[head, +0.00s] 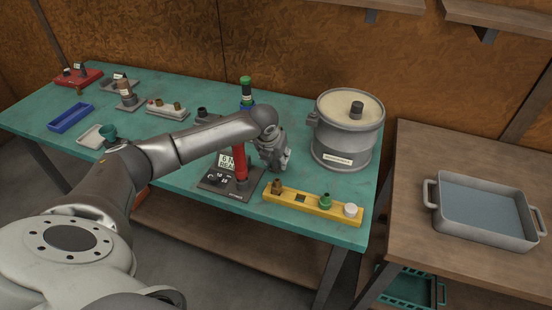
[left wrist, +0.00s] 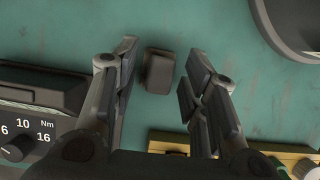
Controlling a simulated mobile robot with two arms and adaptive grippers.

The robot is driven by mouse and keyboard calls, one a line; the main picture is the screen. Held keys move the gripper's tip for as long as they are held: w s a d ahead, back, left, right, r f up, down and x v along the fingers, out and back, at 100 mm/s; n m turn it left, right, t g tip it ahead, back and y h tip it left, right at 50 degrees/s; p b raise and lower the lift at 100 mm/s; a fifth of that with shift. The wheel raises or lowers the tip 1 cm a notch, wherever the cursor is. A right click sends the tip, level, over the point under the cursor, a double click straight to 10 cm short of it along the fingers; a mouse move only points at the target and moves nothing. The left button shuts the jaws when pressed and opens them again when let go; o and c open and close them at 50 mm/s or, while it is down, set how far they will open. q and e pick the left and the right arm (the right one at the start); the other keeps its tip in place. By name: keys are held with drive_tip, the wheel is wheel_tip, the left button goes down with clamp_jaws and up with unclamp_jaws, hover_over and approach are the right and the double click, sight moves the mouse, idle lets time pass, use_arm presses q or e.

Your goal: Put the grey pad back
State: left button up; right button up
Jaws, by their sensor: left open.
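A small dark grey block (left wrist: 159,72), which looks like the grey pad, lies on the teal bench top in the left wrist view. My left gripper (head: 275,158) is over the bench between the device with the red post and the big pot. In the wrist view the left gripper (left wrist: 157,82) is open, with one finger to each side of the block and gaps between, so it holds nothing. In the head view the block is hidden by the gripper. My right gripper is not in view.
A dial device (head: 222,183) with a red post stands left of the gripper. A yellow rack (head: 285,197) with fittings lies in front, and a large lidded pot (head: 345,145) stands to the right. A wooden table (head: 420,170) holds a grey tray (head: 488,232). Several small fittings stand at the back left.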

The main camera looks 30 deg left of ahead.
use_arm(q)
drive_tip(key=v, duration=1.1)
drive_tip(key=shift+r, duration=0.25)
drive_tip(key=shift+s+d, duration=0.1)
